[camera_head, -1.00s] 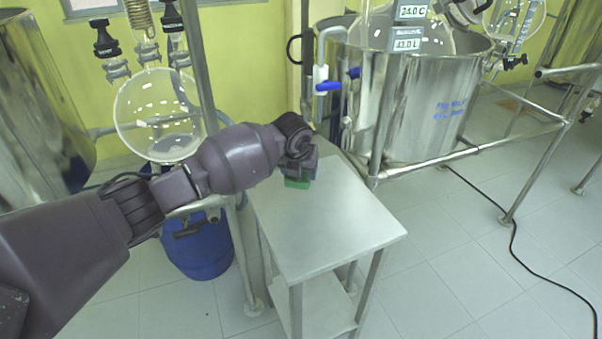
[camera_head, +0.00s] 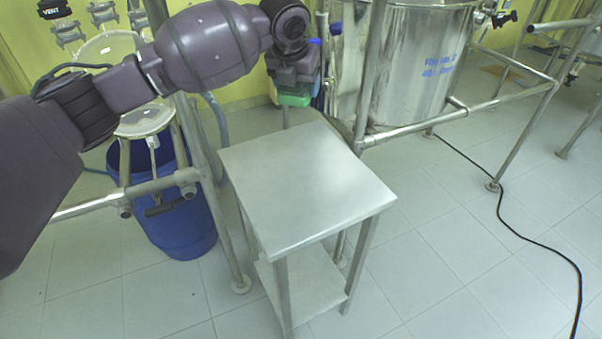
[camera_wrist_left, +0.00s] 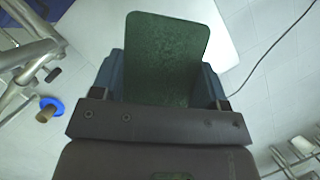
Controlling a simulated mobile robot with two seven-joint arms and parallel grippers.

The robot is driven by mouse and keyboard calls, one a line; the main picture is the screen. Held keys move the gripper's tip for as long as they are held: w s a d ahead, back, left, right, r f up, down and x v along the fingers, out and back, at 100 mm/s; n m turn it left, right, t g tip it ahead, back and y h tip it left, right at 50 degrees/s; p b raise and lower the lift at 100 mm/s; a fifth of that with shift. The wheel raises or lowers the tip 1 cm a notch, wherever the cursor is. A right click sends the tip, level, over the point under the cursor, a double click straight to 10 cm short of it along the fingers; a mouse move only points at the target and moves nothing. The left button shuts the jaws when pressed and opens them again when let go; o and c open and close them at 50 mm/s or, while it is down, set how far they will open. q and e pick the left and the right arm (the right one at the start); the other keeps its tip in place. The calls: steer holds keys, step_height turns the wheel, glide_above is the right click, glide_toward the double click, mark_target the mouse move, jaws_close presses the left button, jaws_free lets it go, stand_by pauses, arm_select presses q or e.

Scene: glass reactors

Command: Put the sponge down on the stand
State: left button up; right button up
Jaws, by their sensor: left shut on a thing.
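The green sponge (camera_head: 294,98) is held in my left gripper (camera_head: 294,88), which is shut on it. In the left wrist view the sponge (camera_wrist_left: 165,55) stands out between the two fingers (camera_wrist_left: 162,75). The stand (camera_head: 305,185) is a small metal table with a flat, bare top and a lower shelf. In the head view the sponge shows above and behind the stand's far edge, apart from the top. In the wrist view a pale part of the stand (camera_wrist_left: 90,25) lies beyond the sponge. My right gripper is in neither view.
A steel vessel (camera_head: 405,65) on a pipe frame stands behind the stand. A blue barrel (camera_head: 180,225) and pipe rack are at its left. A black cable (camera_head: 515,235) runs across the tiled floor at the right.

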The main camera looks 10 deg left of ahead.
arm_select(q)
steer(key=shift+s+d, duration=0.2)
steer(key=shift+s, duration=0.35)
steer(key=shift+s+d, duration=0.2)
steer(key=shift+s, duration=0.35)
steer(key=shift+s+f, duration=0.2)
steer(key=shift+f, duration=0.05)
steer(key=b, duration=0.3)
glide_above(301, 169)
steer(key=s, duration=0.1)
steer(key=f, duration=1.4)
steer(key=shift+s+a, duration=0.1)
steer(key=shift+s, duration=0.1)
steer(key=shift+f, duration=0.2)
step_height(301, 169, down, 6)
steer(key=shift+r+b, duration=0.2)
steer(key=shift+b, duration=0.35)
steer(key=shift+r, duration=0.1)
steer(key=o, duration=0.9)
steer(key=shift+f, duration=0.2)
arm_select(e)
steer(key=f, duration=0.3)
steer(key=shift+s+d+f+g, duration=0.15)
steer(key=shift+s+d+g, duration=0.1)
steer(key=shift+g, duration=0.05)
arm_select(q)
steer(key=shift+r, duration=0.1)
